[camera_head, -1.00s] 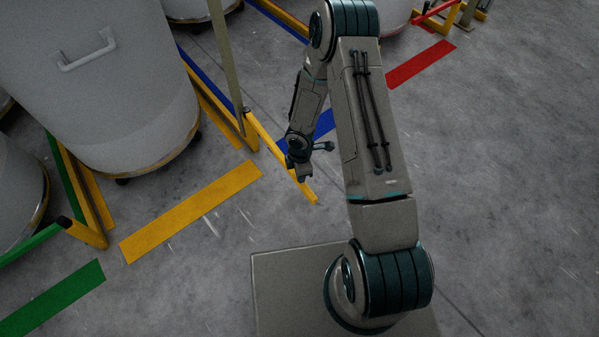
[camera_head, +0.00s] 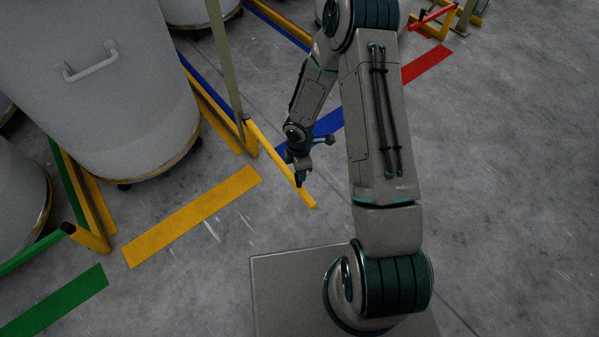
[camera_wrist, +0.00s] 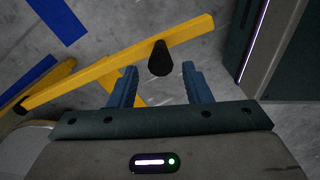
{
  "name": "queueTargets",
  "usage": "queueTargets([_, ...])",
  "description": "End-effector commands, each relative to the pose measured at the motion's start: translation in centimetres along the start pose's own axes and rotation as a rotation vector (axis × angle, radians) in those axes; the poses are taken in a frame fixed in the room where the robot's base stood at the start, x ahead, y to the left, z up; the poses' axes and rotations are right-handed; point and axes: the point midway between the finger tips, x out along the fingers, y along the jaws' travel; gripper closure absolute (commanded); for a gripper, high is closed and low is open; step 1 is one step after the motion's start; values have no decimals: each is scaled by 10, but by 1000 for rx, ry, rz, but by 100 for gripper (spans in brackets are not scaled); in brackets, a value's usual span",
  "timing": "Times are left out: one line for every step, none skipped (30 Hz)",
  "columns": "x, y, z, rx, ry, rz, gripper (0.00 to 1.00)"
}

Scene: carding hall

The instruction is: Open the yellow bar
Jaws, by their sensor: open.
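The yellow bar (camera_head: 279,157) reaches out from its post by the large grey can. It lies roughly parallel to the yellow side rail and at a wide angle to the yellow floor strip, so it stands swung out. In the wrist view the bar (camera_wrist: 110,66) crosses ahead of my gripper, with a black knob (camera_wrist: 160,60) on it pointing toward me. My gripper (camera_wrist: 158,70) is open, its two blue fingers on either side of the knob's end. I cannot tell whether they touch it. In the head view my gripper (camera_head: 300,178) is over the bar's outer half.
A large grey can (camera_head: 110,90) with a handle stands left of the yellow rail. A yellow floor strip (camera_head: 190,215) and a green strip (camera_head: 55,302) lie in front. A thin upright post (camera_head: 226,60) rises near the bar's hinge. The floor right of my arm is clear.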

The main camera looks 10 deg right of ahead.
Motion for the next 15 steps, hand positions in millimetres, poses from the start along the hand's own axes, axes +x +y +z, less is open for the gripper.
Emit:
queueTargets([-18, 1, 0, 2, 0, 2, 56])
queueTargets([-24, 0, 0, 3, 1, 2, 56])
queueTargets([-33, 0, 1, 3, 0, 2, 56])
queueTargets([-38, 0, 1, 2, 0, 1, 56])
queueTargets([-44, 0, 0, 1, 0, 1, 56])
queueTargets([-50, 0, 0, 2, 0, 2, 56])
queueTargets([-54, 0, 0, 2, 0, 2, 56])
queueTargets([-58, 0, 0, 2, 0, 1, 56])
queueTargets([-62, 0, 0, 1, 0, 1, 56])
queueTargets([-64, 0, 0, 1, 0, 1, 56])
queueTargets([-66, 0, 0, 1, 0, 1, 56])
queueTargets([-69, 0, 0, 1, 0, 1, 56])
queueTargets([-70, 0, 0, 1, 0, 0, 56])
queueTargets([-70, 0, 0, 1, 0, 0, 56])
queueTargets([-71, 0, 0, 1, 0, 0, 56])
